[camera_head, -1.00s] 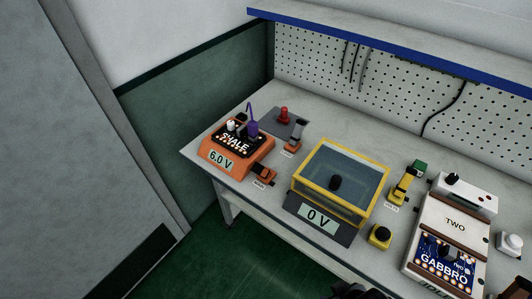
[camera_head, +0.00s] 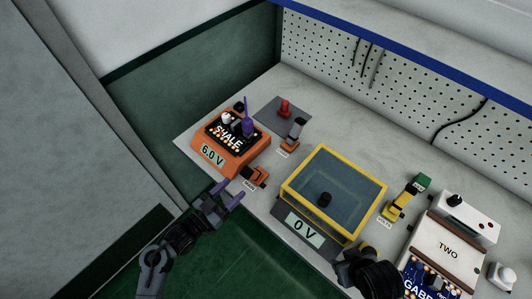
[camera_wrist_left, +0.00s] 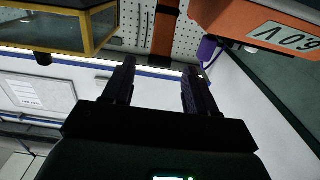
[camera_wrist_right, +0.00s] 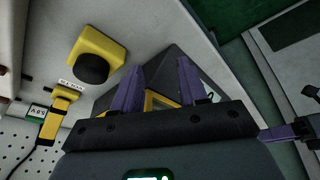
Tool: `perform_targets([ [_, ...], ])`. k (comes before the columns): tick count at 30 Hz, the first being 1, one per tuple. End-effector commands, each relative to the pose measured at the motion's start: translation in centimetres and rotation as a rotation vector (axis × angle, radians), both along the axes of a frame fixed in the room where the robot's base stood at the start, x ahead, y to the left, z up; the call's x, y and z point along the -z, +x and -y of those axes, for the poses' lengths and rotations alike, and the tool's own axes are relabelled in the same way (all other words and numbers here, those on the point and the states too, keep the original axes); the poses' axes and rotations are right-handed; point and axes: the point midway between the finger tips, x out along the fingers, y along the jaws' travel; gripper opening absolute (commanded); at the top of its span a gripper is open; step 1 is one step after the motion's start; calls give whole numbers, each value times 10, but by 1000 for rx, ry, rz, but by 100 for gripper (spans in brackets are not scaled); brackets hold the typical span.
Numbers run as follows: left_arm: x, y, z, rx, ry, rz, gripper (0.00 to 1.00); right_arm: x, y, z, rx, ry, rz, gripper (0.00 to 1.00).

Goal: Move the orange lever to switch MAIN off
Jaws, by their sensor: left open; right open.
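The orange MAIN lever (camera_head: 255,177) sits at the bench's front edge, between the orange SHALE box (camera_head: 232,148) and the yellow-framed case (camera_head: 333,190). In the left wrist view an orange part that looks like this lever (camera_wrist_left: 163,36) lies beyond the fingers. My left gripper (camera_head: 233,194) is open and empty, just in front of and below the lever, apart from it. It also shows in the left wrist view (camera_wrist_left: 160,72). My right gripper (camera_wrist_right: 161,66) is open and empty near the case; its arm hides part of the case front in the head view.
A grey-and-orange lever (camera_head: 294,132) and red knob (camera_head: 285,108) stand behind. Open floor lies in front.

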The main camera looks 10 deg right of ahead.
Motion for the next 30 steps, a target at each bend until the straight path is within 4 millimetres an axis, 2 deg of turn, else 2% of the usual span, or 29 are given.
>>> perform_targets([
  [5,-2,10,8,2,-5,6,57,3,-3,-7,-2,16,-9,43],
  [10,-3,26,26,2,-6,7,57,10,-9,-9,1,23,-24,43],
  [21,-3,64,66,2,-5,6,57,18,-7,-8,3,22,-19,43],
  [30,-3,75,78,1,-2,6,57,20,-7,-5,-3,11,-17,43],
])
